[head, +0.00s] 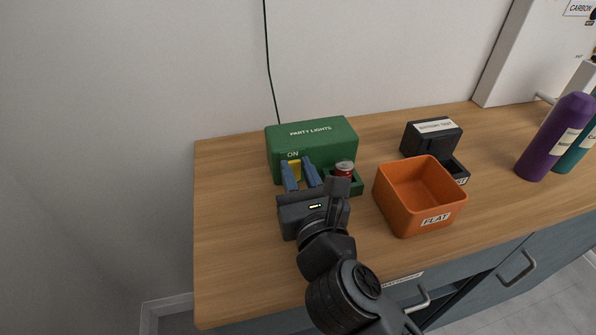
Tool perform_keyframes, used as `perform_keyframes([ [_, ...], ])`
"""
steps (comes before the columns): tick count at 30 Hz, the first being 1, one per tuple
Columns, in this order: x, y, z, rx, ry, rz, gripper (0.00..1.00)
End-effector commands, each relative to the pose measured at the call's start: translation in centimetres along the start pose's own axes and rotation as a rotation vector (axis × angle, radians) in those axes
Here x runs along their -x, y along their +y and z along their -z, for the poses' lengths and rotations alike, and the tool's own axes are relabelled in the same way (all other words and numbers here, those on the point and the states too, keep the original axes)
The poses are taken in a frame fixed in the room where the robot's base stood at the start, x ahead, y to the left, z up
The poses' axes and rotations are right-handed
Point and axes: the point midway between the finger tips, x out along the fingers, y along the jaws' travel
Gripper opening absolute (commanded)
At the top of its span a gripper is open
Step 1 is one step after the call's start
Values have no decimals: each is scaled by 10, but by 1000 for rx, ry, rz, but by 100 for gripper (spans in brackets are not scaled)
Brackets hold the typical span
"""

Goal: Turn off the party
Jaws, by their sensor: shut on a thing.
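A green box (335,135) labelled "PARTY LIGHTS" stands at the back of the wooden counter against the wall. The word "ON" shows on its front left. Just below that word is a yellow piece (294,168), partly hidden by my fingers. My gripper (300,170) has blue-grey fingers around the yellow piece and is shut on it, at the box's front. A red cylinder (344,169) with a pale metallic top sits upright in the green tray-like part at the box's front right. My gripper's body hides part of that tray.
An orange bin (416,208) labelled "FLAT" stands close to the right of my gripper. A black box (433,135) labelled as a battery test stands behind it. Purple (552,140) and teal (580,145) bottles stand far right. The counter's left end (230,210) is bare.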

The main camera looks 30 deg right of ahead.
Motion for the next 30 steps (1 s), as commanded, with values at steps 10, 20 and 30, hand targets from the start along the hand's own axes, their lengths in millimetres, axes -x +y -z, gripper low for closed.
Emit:
perform_keyframes([
  [10, 2, 0, 3, 1, -74, 0, 0],
  [20, 2, 0, 2, 0, -73, -1, 35],
  [30, 2, 0, 2, 0, -73, -1, 51],
])
